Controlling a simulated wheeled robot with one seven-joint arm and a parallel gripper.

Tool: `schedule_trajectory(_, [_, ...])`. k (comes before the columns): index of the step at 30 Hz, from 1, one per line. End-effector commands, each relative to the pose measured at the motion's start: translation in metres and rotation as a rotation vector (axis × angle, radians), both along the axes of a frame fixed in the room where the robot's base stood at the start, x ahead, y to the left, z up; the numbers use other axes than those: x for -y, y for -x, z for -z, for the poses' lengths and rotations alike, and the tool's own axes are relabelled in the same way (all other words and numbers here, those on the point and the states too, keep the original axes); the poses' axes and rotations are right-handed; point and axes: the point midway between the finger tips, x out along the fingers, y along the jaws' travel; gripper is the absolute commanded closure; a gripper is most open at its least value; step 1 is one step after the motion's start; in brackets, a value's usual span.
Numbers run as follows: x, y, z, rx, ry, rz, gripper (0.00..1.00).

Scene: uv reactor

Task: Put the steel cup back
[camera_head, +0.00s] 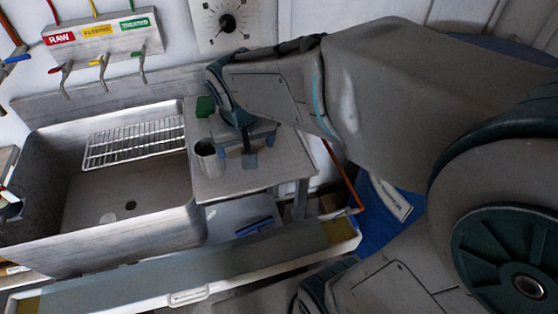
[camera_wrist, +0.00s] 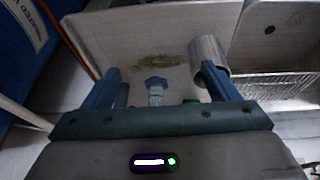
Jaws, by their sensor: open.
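The steel cup (camera_head: 206,156) is a grey metal cylinder with an open top. It stands upright on the metal side counter (camera_head: 240,182), just right of the sink. My gripper (camera_head: 246,152) is over the counter, to the right of the cup. In the wrist view my gripper (camera_wrist: 160,70) is open, with two blue fingers apart. The cup (camera_wrist: 206,50) shows there beyond the right finger, which hides part of it. I cannot tell whether that finger touches the cup. Nothing is held between the fingers.
The deep sink (camera_head: 150,207) lies left of the counter, with a wire rack (camera_head: 135,143) inside. A green block (camera_head: 205,107) sits at the counter's back. A small blue-topped item (camera_wrist: 156,86) shows between the fingers. Labelled taps (camera_head: 102,72) hang above the sink.

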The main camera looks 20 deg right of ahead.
Motion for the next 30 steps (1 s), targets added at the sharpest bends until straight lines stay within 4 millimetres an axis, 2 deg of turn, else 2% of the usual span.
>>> schedule_trajectory(1, [0.019, 0.019, 0.0, -0.014, -0.002, 0.01, 0.19])
schedule_trajectory(3, [0.036, 0.041, 0.004, -0.037, -0.01, 0.006, 0.19])
schedule_trajectory(6, [0.051, 0.068, 0.009, -0.061, -0.026, -0.003, 0.19])
schedule_trajectory(9, [0.06, 0.084, 0.013, -0.074, -0.041, -0.012, 0.19])
schedule_trajectory(13, [0.063, 0.091, 0.015, -0.082, -0.047, -0.02, 0.19])
schedule_trajectory(30, [0.063, 0.09, 0.015, -0.081, -0.045, -0.02, 0.19])
